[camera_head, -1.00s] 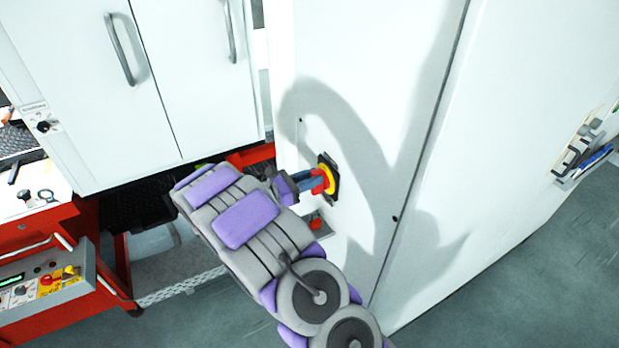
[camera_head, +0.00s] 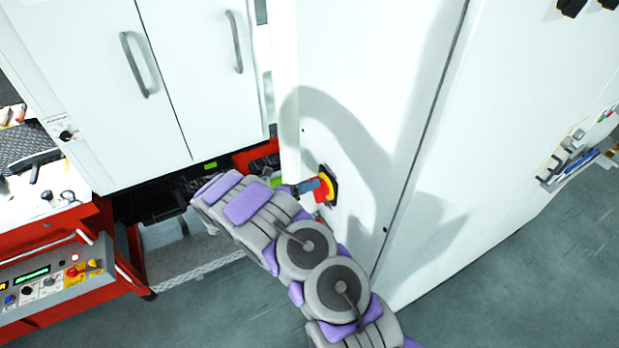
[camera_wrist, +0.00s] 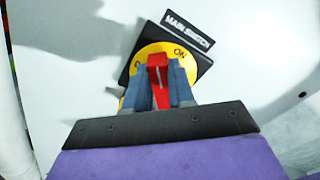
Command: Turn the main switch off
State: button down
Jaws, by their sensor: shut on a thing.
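The main switch is a red handle on a round yellow plate with a black square backing, on the white cabinet panel. In the head view its yellow plate (camera_head: 328,186) shows past my gripper (camera_head: 309,188), which reaches it from the left. In the wrist view the red handle (camera_wrist: 158,68) stands between the two blue fingers of my gripper (camera_wrist: 160,82), which is shut on it. The yellow plate (camera_wrist: 150,49) reads "ON" at its upper right. Another mark at its left is partly hidden by a finger. A black "MAIN SWITCH" label (camera_wrist: 187,29) sits above.
The white cabinet panel (camera_head: 365,110) fills the middle and right. White double doors (camera_head: 185,100) and a red bench with a control panel (camera_head: 55,275) stand to the left. Tools hang on a holder (camera_head: 570,160) at far right. Grey floor (camera_head: 500,280) is open at lower right.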

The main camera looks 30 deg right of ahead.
jog(key=shift+w+a+f+n+p, duration=0.1)
jog(key=shift+w+f+n+p, duration=0.15)
jog(key=shift+n, duration=1.4)
jog(key=shift+w+d+f+n+p, duration=0.1)
jog(key=shift+f+n+p, duration=0.2)
jog(key=shift+n, duration=1.3)
jog(key=shift+w+a+f+n+p, duration=0.1)
jog(key=shift+w+f+n+p, duration=0.15)
jog(key=shift+n, duration=1.4)
jog(key=shift+f, duration=0.1)
jog(key=c, duration=1.4)
grip_release()
jog(key=o, duration=0.3)
jog(key=shift+w+f, duration=0.15)
jog(key=shift+o, duration=0.7)
jog(key=shift+s, duration=0.2)
